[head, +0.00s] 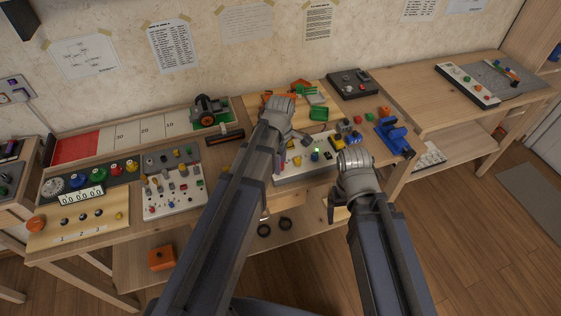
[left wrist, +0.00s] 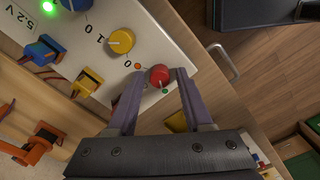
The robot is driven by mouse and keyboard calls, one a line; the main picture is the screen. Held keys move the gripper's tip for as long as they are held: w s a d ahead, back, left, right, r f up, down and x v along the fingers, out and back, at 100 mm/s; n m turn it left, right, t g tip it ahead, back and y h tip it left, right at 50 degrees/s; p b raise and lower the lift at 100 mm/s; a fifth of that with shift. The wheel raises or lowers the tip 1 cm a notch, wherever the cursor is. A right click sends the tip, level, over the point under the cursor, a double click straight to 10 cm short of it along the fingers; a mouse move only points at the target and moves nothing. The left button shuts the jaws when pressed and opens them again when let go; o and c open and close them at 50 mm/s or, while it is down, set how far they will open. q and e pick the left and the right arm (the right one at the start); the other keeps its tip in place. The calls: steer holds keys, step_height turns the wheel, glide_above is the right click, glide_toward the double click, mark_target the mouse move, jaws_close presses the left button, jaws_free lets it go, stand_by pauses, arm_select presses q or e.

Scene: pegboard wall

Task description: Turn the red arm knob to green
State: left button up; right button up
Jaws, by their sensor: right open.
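The red knob (left wrist: 159,75) sits on the white panel (left wrist: 88,64) in the left wrist view. An orange dot (left wrist: 138,66) is beside it and a green dot (left wrist: 165,91) is just below it. My left gripper (left wrist: 160,72) has its two purple fingers on either side of the knob, with narrow gaps showing; contact is not clear.
A yellow knob (left wrist: 122,40), a blue plug (left wrist: 40,52) and a lit green lamp (left wrist: 49,7) share the panel. A blue clamp-like object (head: 394,138) stands to the right. Another control panel (head: 174,184) lies to the left. A drawer handle (left wrist: 224,60) is below the bench edge.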

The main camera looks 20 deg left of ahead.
arm_select(q)
steer(key=shift+o, duration=0.7)
steer(key=shift+r, duration=0.1)
step_height(320, 180, up, 8)
steer(key=p, duration=0.8)
steer(key=shift+s, duration=0.1)
steer(key=shift+f, duration=0.2)
